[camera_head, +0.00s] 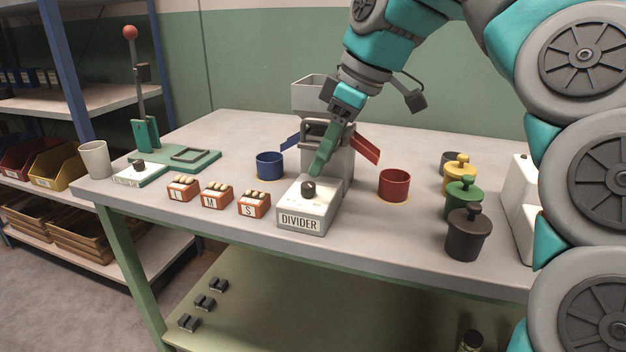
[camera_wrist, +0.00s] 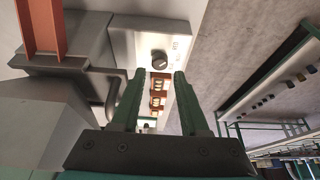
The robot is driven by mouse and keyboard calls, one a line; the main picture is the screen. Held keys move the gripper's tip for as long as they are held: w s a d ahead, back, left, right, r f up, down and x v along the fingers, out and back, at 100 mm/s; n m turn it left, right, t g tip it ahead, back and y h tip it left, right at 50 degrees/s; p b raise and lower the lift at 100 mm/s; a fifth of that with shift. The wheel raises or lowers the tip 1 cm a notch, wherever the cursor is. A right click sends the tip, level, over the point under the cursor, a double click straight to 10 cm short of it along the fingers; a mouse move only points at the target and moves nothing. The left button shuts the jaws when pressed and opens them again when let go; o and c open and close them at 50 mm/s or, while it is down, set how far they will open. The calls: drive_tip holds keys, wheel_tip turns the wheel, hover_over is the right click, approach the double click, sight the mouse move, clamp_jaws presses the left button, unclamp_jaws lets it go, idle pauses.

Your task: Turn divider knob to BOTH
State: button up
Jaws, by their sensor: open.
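The divider box (camera_head: 316,212) is a light grey box with a DIVIDER label, near the table's front edge. Its dark round knob (camera_head: 308,189) sits on top, and the knob (camera_wrist: 159,58) also shows in the wrist view, beyond my fingertips. The markings around the knob are too small to read. My gripper (camera_head: 319,168), with green fingers, hangs just above and behind the knob. In the wrist view my gripper (camera_wrist: 160,74) is open, with nothing between its fingers and the knob apart from them.
The grey hopper (camera_head: 314,95) stands behind the box, with a red chute (camera_head: 365,149) at its right. A blue cup (camera_head: 270,166) and a red cup (camera_head: 393,186) flank it. Small labelled nut trays (camera_head: 254,204) lie left of the box. Lidded jars (camera_head: 463,240) stand at the right.

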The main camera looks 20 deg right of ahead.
sight(310, 184)
drive_tip(key=shift+x, duration=2.35)
clamp_jaws()
